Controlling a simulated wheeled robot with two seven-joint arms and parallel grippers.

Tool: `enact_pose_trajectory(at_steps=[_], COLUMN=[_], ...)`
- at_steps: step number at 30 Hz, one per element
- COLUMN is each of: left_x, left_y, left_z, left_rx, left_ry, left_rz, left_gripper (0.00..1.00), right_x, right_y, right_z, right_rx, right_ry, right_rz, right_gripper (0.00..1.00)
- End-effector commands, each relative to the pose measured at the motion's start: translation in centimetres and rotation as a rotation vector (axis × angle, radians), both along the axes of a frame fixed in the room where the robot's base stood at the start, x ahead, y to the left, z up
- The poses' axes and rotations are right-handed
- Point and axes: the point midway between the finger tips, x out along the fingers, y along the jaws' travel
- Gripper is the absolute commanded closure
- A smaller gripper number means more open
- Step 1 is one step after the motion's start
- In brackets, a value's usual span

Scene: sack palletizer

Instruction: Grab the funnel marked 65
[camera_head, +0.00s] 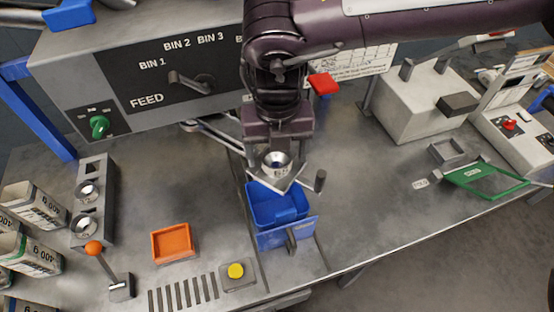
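My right gripper (278,172) hangs below its dark arm at the middle of the view, over the blue bin. It appears shut on a silver funnel (276,161) with a dark-centred mouth. A small mark shows on that funnel's front, but I cannot read it surely. Two more silver funnels, an upper one (87,191) and a lower one (83,225), sit in a grey rack (107,195) at the left. Their marks are not readable. My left gripper is not in view.
A blue bin (280,211) stands below the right gripper. The grey feed panel (150,75) is behind. An orange tray (173,243), a yellow button (236,271) and an orange-knobbed lever (94,248) are in front. The table right of the bin is mostly clear.

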Motion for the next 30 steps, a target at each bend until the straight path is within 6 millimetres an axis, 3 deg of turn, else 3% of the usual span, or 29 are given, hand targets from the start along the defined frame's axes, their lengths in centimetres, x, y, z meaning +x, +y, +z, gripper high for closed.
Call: enact_pose_trajectory(at_steps=[1,11,23,30], left_x=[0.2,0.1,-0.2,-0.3], left_y=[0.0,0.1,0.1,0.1], left_z=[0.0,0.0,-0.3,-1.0], left_rx=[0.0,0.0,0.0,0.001], left_ry=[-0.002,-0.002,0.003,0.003], left_rz=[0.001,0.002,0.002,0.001], left_gripper=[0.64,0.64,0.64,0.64], right_x=[0.0,0.0,0.1,0.2], right_y=[0.0,0.0,0.0,0.1], right_z=[0.0,0.1,1.0,4.6], right_rx=[0.0,0.0,0.001,0.003], right_ry=[0.0,0.0,-0.003,-0.006], right_rz=[0.0,0.0,0.0,-0.001], right_gripper=[0.31,0.72,0.72,0.72])
